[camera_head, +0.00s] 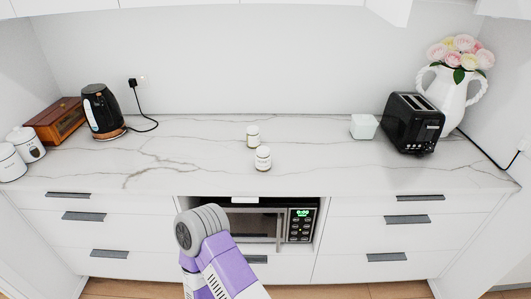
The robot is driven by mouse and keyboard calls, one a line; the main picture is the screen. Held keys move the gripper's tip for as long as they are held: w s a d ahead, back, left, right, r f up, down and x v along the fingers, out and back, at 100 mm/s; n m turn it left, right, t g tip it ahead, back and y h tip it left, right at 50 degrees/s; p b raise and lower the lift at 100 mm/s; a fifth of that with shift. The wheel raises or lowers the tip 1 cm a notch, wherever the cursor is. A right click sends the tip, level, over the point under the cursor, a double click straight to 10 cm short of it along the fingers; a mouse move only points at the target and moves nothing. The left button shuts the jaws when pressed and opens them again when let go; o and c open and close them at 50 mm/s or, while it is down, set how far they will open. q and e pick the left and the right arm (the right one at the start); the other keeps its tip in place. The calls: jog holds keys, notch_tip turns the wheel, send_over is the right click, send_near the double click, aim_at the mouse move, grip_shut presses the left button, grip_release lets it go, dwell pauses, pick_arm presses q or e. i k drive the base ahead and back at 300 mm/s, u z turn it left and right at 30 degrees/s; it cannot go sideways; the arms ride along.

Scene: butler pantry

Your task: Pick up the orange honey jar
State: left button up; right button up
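No clearly orange jar shows. Two small jars with pale lids and pale labels stand upright near the middle of the marble counter (330,172). The nearer jar (263,159) is close to the front edge, with a dark yellowish band at its base. The farther jar (253,136) stands just behind it and slightly left. Their label text is too small to read, so I cannot tell which one holds orange honey. A purple and white link of my arm rises at the bottom, in front of the drawers. Neither gripper shows.
A black kettle (101,109), wooden box (57,121) and white canisters (27,144) stand at the left. A pale square container (363,126), black toaster (413,123) and flower vase (452,97) stand at the right. A microwave (262,224) sits below the counter. Counter around the jars is clear.

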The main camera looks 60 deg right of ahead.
aim_at(263, 157)
jog(key=z, duration=0.75)
jog(key=i, duration=0.75)
jog(key=z, duration=0.75)
